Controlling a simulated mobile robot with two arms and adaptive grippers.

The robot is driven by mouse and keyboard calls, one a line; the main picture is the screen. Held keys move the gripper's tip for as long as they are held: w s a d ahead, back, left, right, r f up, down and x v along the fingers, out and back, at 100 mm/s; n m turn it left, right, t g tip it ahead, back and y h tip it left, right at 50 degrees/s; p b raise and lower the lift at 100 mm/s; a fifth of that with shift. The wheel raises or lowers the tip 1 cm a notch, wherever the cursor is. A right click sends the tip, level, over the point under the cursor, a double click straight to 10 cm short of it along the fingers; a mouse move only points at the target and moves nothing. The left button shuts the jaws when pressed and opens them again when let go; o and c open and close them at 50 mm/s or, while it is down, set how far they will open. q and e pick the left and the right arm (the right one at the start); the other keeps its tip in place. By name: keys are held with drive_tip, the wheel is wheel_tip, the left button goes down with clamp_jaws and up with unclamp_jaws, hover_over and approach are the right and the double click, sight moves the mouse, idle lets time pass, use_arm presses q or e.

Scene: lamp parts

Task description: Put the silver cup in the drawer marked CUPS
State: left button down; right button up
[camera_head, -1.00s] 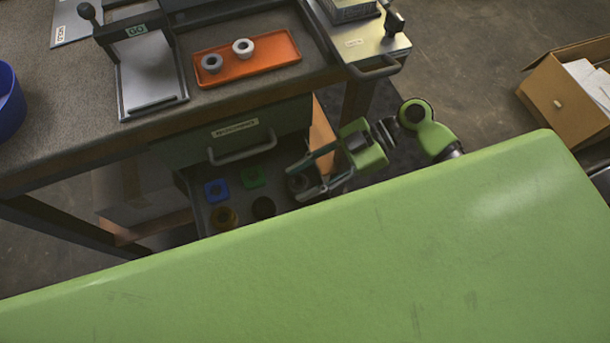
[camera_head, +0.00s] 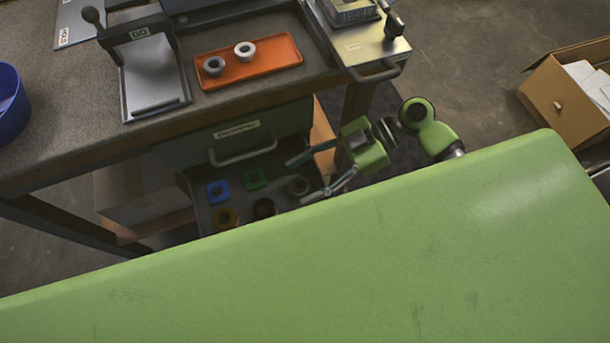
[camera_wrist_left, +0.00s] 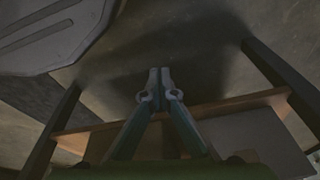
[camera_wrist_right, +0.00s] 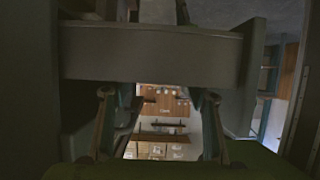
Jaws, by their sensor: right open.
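The drawer's front label is too small to read.
The drawer also holds a blue piece (camera_head: 218,192), a green piece (camera_head: 255,178), a brown round piece (camera_head: 226,218) and a dark one (camera_head: 265,208). On the bench, an orange tray (camera_head: 280,66) holds a grey ring and a white ring. A cardboard box (camera_head: 560,100) stands right.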

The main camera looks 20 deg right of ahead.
drive_tip(key=v, duration=1.2)
use_arm(q)
drive_tip(key=shift+s+f, duration=0.4)
drive_tip(key=shift+f, duration=0.3)
use_arm(e)
drive_tip(key=s+f+m+t+h, duration=0.1)
drive_tip(key=f+m+h, duration=0.3)
drive_tip(key=f, duration=0.7)
drive_tip(key=s+f+m+t+h, duration=0.1)
drive_tip(key=s+f+m+h, duration=0.3)
drive_tip(key=f, duration=0.8)
drive_tip(key=s+f+m+h, duration=0.3)
drive_tip(key=f+m, duration=0.5)
drive_tip(key=f, duration=0.3)
drive_tip(key=shift+a+f+t+h, duration=0.3)
drive_tip(key=shift+t+h, duration=0.1)
drive_tip(key=shift+h, duration=0.4)
